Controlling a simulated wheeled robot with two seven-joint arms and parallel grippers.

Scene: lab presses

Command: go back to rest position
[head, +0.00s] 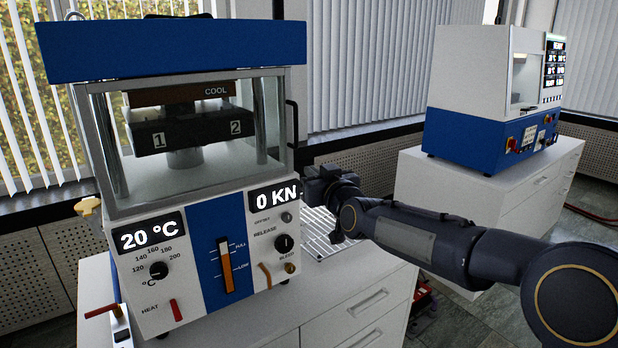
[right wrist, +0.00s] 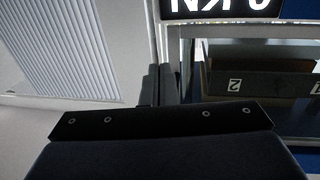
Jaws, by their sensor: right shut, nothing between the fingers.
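The right gripper (head: 318,188) is beside the right side of the near lab press (head: 212,215), above the white cabinet, apart from the press as far as I can tell. Its fingers are shut with nothing between them. In the right wrist view the narrow dark fingertips (right wrist: 158,84) are close together, with the press's upside-down display (right wrist: 225,8) and number 2 plate (right wrist: 235,86) behind them. My right arm reaches in from the right edge of the head view. My left gripper is not in view.
The press stands on a white drawer cabinet (head: 375,305); its display reads 20 °C and 0 KN. A wire rack (head: 318,238) lies right of the press, under my right gripper. A second blue and white machine (head: 470,100) stands on another cabinet (head: 420,185) at the back right.

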